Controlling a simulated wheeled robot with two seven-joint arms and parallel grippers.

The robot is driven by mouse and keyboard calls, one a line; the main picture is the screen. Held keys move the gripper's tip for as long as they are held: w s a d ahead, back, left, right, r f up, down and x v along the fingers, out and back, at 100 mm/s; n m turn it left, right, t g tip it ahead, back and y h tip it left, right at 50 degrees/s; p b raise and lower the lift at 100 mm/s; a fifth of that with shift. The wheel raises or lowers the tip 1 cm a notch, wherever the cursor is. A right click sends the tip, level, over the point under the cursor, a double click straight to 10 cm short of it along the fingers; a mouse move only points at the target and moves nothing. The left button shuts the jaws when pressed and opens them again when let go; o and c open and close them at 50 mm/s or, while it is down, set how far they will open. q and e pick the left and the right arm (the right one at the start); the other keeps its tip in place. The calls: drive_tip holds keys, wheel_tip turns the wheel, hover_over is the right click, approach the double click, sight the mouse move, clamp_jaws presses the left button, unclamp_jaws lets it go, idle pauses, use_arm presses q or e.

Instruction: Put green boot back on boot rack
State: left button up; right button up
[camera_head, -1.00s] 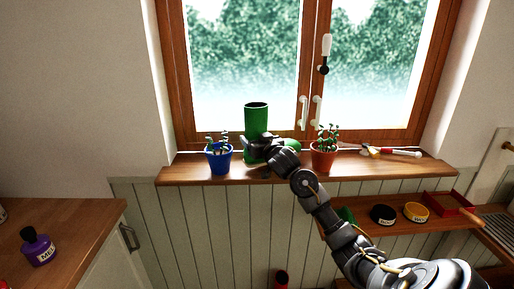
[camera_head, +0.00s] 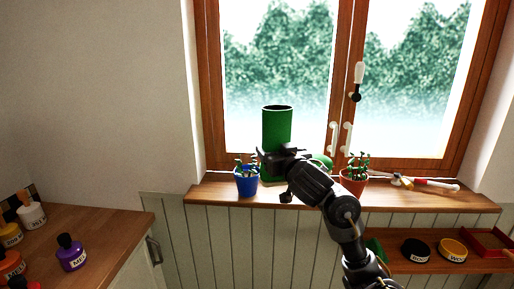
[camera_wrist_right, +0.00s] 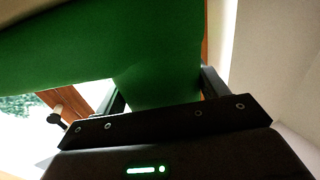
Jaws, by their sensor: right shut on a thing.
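The green boot (camera_head: 277,128) stands upright at the windowsill between two potted plants, its toe pointing right. My right gripper (camera_head: 275,160) is shut on it, around its lower shaft. The gripper and wrist hide part of the foot, so I cannot tell whether the sole is clear of the sill. In the right wrist view, green boot surface (camera_wrist_right: 160,75) fills the space between the fingers. The boot rack cannot be made out in these frames. My left gripper is not in view.
A blue pot (camera_head: 247,186) stands close left of the boot, and a terracotta pot (camera_head: 353,184) stands right of it on the sill (camera_head: 220,196). Tools (camera_head: 425,184) lie farther right. A lower shelf (camera_head: 400,236) holds black and yellow containers. A counter with labelled bottles (camera_head: 105,228) is at left.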

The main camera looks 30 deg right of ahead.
sight(264, 143)
drive_tip(key=shift+r, duration=0.1)
drive_tip(key=shift+w+a+r+y, duration=0.1)
drive_tip(key=shift+a+r+y, duration=0.2)
drive_tip(key=shift+a+r, duration=0.1)
drive_tip(key=shift+a+r+n+y, duration=0.7)
drive_tip(key=shift+a+r+y, duration=0.05)
drive_tip(key=shift+a+y, duration=0.1)
drive_tip(key=shift+a+r+n+t+y, duration=0.35)
drive_tip(key=shift+a+y, duration=0.2)
drive_tip(key=shift+a, duration=0.25)
drive_tip(key=s+a+f+n+g+y+b, duration=0.1)
drive_tip(key=s+a+f+n+y, duration=0.3)
drive_tip(key=a+f, duration=0.4)
drive_tip(key=s+a+f+n+g+y, duration=0.1)
drive_tip(key=s+a+f+n+y, duration=0.1)
drive_tip(key=s+a+f+y, duration=0.6)
wheel_tip(264, 143, down, 13)
drive_tip(key=s+d+h+b, duration=0.1)
drive_tip(key=s+h, duration=0.1)
drive_tip(key=h, duration=0.1)
drive_tip(key=shift+w+r+m+t+h, duration=0.35)
drive_tip(key=shift+r+m+h, duration=0.2)
drive_tip(key=shift+m+h, duration=0.6)
drive_tip(key=shift+w+r+m+t+h, duration=0.3)
drive_tip(key=shift+w+r+m+h, duration=0.25)
drive_tip(key=shift+h, duration=0.95)
drive_tip(key=shift+w+r+m+t+h, duration=0.35)
drive_tip(key=shift+r+m+h, duration=0.2)
drive_tip(key=shift+m+h, duration=0.6)
